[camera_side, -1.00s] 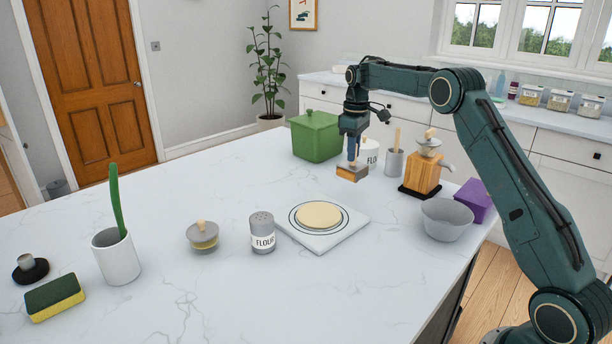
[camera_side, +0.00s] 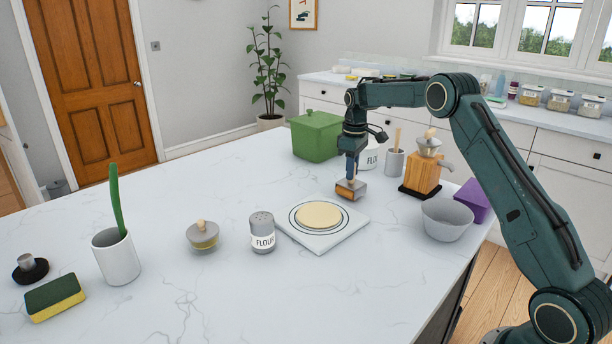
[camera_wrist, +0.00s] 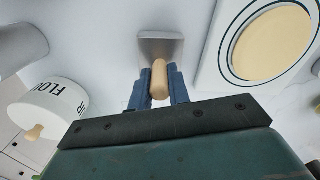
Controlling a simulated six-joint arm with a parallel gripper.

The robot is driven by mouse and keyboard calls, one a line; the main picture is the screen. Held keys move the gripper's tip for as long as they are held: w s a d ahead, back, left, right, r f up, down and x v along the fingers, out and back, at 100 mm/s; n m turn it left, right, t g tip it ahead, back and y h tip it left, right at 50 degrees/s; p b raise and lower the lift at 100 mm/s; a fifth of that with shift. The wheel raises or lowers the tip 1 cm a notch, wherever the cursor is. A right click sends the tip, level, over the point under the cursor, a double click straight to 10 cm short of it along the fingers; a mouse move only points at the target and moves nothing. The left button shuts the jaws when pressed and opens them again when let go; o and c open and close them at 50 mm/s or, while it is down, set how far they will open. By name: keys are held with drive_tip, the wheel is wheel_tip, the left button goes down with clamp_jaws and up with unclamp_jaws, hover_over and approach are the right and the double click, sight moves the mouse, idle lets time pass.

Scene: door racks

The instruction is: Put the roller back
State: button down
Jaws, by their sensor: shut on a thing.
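My gripper (camera_side: 351,178) points down just behind the far corner of the pastry board (camera_side: 338,236). Its fingers, seen in the wrist view (camera_wrist: 159,88), are shut on the rounded wooden handle of a tool (camera_wrist: 160,48) with a flat grey, blocky head. In the side view the tool's head (camera_side: 350,192) is grey with an orange-brown side and sits very low over the counter; I cannot tell whether it touches. I cannot tell that this tool is a roller, and no other plain roller shows. A round of dough (camera_side: 318,215) lies on the board.
Behind stand a green box (camera_side: 316,137), a flour crock (camera_side: 370,158), a grey utensil cup (camera_side: 393,164) and a wooden grinder (camera_side: 422,174). A grey bowl (camera_side: 447,220) and purple box (camera_side: 474,200) are right. A flour shaker (camera_side: 262,234) stands left of the board.

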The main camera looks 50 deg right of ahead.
drive_tip(key=shift+f, duration=0.3)
drive_tip(key=shift+s+f, duration=0.1)
drive_tip(key=shift+f, duration=0.35)
drive_tip(key=c, duration=1.3)
unclamp_jaws()
drive_tip(key=shift+a+f, duration=0.1)
drive_tip(key=shift+r, duration=0.35)
wheel_tip(320, 180, up, 12)
drive_tip(key=shift+r, duration=0.55)
